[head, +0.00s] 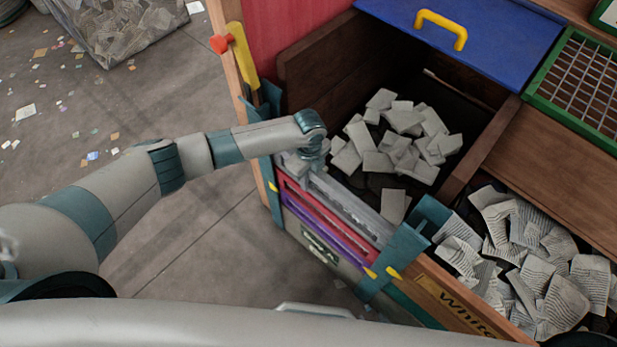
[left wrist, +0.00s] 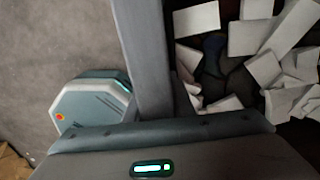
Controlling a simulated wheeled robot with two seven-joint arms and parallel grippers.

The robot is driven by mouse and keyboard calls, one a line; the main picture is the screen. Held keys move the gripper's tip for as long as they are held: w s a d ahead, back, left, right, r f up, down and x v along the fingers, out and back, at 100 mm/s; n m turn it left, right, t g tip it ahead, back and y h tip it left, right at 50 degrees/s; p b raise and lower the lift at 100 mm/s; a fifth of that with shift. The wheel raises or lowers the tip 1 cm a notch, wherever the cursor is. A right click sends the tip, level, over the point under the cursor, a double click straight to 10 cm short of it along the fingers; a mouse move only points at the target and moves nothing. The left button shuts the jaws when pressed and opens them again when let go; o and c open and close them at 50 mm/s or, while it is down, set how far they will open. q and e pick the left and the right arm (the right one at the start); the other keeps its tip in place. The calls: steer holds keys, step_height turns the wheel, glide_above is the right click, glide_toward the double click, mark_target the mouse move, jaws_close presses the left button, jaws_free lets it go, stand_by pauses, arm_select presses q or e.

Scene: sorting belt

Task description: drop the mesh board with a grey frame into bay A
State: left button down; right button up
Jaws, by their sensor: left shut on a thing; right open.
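The grey-framed board (head: 352,212) shows in the head view as a long grey strip between two teal posts at the front of the open paper bin. It lies just above a red edge and a purple edge; its mesh cannot be made out. My left gripper (head: 314,166) is shut on the board near its left end. In the left wrist view a grey bar (left wrist: 146,60), apparently the board's frame, runs up from my gripper, with floor left of it and paper right. The fingertips are mostly hidden. No readable bay A mark shows. My right gripper is not in view.
White paper pieces (head: 400,135) lie in the open bin. A second bin at right holds crumpled printed paper (head: 545,265). A blue lid (head: 465,35) with a yellow handle and a green-framed grid (head: 580,85) stand behind.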

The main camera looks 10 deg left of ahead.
stand_by(0.4)
arm_select(q)
steer(key=shift+f, duration=0.15)
steer(key=shift+f+b, duration=0.45)
steer(key=shift+f, duration=0.05)
steer(key=c, duration=1.4)
jaws_free()
steer(key=shift+c, duration=0.2)
